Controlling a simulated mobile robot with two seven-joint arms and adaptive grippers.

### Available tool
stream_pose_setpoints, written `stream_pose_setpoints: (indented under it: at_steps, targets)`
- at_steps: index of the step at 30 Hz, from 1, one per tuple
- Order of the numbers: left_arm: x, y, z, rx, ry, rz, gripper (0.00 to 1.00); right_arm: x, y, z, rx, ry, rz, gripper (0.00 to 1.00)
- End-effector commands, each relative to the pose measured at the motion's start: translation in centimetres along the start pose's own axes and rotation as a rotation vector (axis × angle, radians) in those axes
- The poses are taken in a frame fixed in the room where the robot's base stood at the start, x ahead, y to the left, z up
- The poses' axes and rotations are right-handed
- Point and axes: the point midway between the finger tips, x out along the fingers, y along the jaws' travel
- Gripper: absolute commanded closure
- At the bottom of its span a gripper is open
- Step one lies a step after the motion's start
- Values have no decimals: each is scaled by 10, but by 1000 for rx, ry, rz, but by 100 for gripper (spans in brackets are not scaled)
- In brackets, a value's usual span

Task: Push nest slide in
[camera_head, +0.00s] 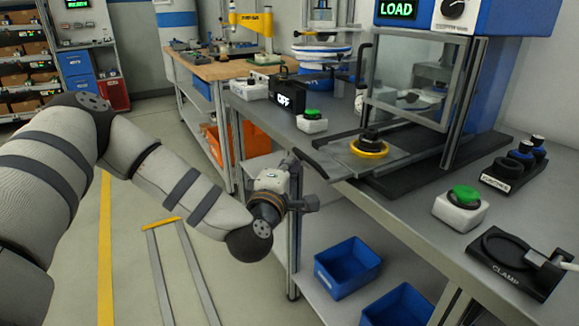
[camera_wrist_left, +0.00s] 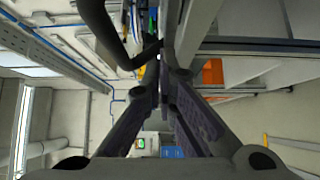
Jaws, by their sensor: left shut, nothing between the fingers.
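The nest slide (camera_head: 392,160) is a flat grey plate sticking out of the press toward the front. It carries a yellow ring nest (camera_head: 369,149) with a dark round part (camera_head: 371,138) in it. A dark bowed handle (camera_head: 312,164) is at its front end, by the bench edge; a dark curved bar, likely this handle (camera_wrist_left: 105,35), also shows in the left wrist view. My left gripper (camera_wrist_left: 163,75) is shut and empty, its fingertips close to that bar; I cannot tell whether they touch. In the head view, my left wrist is low beside the bench edge. My right gripper is not seen.
The press has a clear guard (camera_head: 408,90) and a lit LOAD display (camera_head: 397,9). Green-button boxes (camera_head: 461,208) (camera_head: 312,121) and a clamp fixture (camera_head: 507,256) stand on the bench. Blue bins (camera_head: 346,266) are on the shelf below.

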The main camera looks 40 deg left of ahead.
Motion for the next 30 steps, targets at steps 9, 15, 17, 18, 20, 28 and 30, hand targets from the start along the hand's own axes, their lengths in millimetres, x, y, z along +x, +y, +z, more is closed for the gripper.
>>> stream_pose_setpoints:
  at_steps: [9, 15, 17, 18, 20, 28, 30]
  targets:
    - [2, -1, 3, 2, -1, -1, 100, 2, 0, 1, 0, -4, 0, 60]
    - [33, -7, 34, 7, -4, -3, 100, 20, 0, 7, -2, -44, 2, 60]
    - [44, -7, 44, 7, -2, -3, 100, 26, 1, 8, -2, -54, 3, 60]
    - [50, -7, 50, 7, -2, -3, 100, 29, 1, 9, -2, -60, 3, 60]
    - [58, -6, 58, 6, 0, -3, 100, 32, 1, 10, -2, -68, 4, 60]
    - [70, 0, 71, 0, -1, 0, 100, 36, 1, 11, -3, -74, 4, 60]
    - [70, 1, 71, 0, -1, 1, 100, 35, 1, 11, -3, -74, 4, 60]
